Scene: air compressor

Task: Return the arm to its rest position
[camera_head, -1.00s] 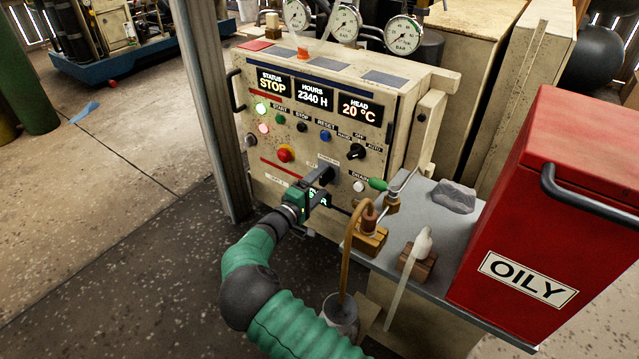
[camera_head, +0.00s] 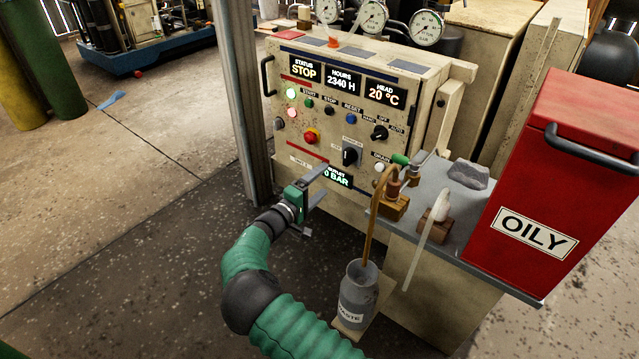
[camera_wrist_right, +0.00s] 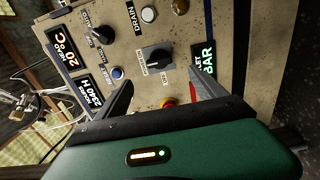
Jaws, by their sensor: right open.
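My right gripper (camera_head: 314,200) is open and empty in the head view, in front of the lower part of the compressor's control panel (camera_head: 283,138). Its green arm comes up from the bottom of the picture. In the right wrist view the two fingers (camera_wrist_right: 163,100) are spread apart, with the panel beyond them. A black rotary switch (camera_head: 350,156) on the panel also shows between the fingers in the wrist view (camera_wrist_right: 155,58). The gripper appears apart from the panel and the switch. The status display (camera_head: 303,70) reads STOP. My left gripper is not in view.
A grey post (camera_head: 240,110) stands left of the panel. On the right, a grey shelf (camera_head: 470,212) bears a red OILY bin (camera_head: 560,160) and a grey rag (camera_head: 468,175). A waste container (camera_head: 357,300) stands below a brown hose (camera_head: 372,215).

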